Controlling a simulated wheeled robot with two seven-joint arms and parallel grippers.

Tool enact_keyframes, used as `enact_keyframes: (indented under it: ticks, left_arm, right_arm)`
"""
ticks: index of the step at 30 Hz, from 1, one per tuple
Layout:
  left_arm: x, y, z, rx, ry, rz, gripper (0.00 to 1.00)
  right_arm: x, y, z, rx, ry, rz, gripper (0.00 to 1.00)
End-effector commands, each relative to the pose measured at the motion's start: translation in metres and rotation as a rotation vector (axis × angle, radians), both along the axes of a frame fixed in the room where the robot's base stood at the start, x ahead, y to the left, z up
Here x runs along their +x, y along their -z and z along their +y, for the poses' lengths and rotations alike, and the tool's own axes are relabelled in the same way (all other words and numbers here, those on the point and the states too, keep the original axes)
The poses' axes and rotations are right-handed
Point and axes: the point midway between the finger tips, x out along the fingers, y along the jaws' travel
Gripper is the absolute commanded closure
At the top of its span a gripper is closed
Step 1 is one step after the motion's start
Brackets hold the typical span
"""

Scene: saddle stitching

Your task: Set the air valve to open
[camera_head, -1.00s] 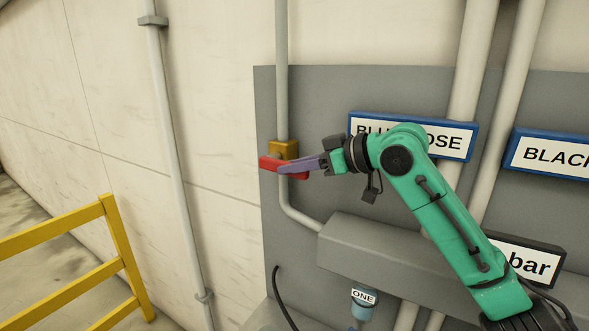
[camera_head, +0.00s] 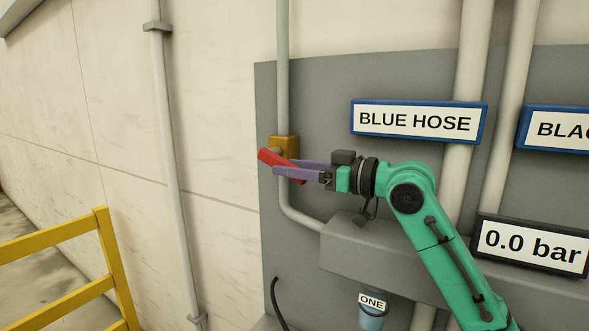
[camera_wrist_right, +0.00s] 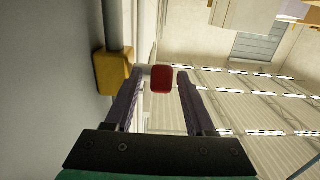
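The air valve has a yellow body (camera_head: 285,145) on a grey vertical pipe at the panel's left edge. Its red handle (camera_head: 270,157) is tilted, with its left end higher. My right gripper (camera_head: 285,168) is at the handle, with its purple fingers spread and the handle passing between them. In the right wrist view, the red handle end (camera_wrist_right: 161,78) sits between the open fingertips with a gap on each side; the yellow body (camera_wrist_right: 112,72) is to the left. The fingers hide part of the handle. My left gripper is out of view.
A display (camera_head: 533,246) reads 0.0 bar. A BLUE HOSE sign (camera_head: 418,121) hangs above my right arm. A grey box (camera_head: 350,250) juts out below the gripper. A yellow railing (camera_head: 60,235) stands at left. The wall left of the valve is clear apart from a thin pipe (camera_head: 172,150).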

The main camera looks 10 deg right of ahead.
Motion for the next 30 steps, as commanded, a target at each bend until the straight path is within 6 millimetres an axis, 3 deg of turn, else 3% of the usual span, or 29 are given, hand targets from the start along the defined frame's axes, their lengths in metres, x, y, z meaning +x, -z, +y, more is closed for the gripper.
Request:
enact_keyframes:
  ticks: [8, 15, 21, 30]
  left_arm:
    - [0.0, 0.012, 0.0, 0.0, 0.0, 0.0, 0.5]
    - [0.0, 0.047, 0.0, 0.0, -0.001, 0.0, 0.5]
    - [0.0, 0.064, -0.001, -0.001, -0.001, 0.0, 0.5]
    - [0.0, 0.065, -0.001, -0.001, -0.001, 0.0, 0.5]
  right_arm:
    - [-0.008, 0.004, -0.013, 0.0, 0.003, -0.002, 0.45]
    - [-0.048, 0.007, -0.068, -0.001, 0.005, -0.002, 0.45]
    - [-0.077, 0.002, -0.107, -0.001, 0.002, 0.0, 0.45]
    - [-0.086, -0.003, -0.118, -0.001, 0.0, 0.001, 0.45]
